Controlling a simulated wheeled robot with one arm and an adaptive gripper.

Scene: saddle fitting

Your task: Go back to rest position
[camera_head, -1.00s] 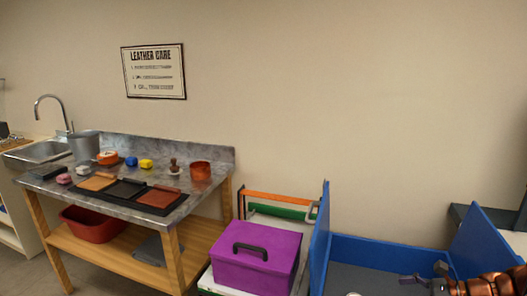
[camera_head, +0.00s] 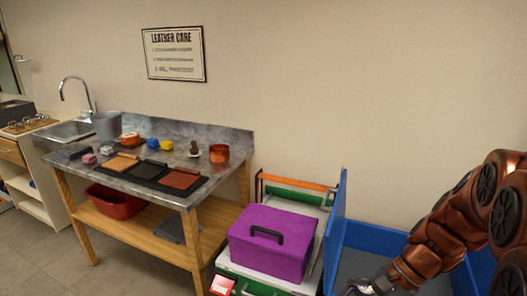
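My gripper (camera_head: 366,289) shows at the bottom right of the head view, at the end of my copper-coloured arm. It is low over the blue-walled bin, partly cut off by the lower edge of the picture. Its fingers are too small and cropped to tell whether they are open or shut, or whether they hold anything.
A purple toolbox (camera_head: 270,245) sits on a white-and-green case beside the blue wall panel (camera_head: 337,228). A metal-topped workbench (camera_head: 130,177) at left bears leather pieces, a copper pot (camera_head: 219,153) and small coloured items. Floor at lower left is clear.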

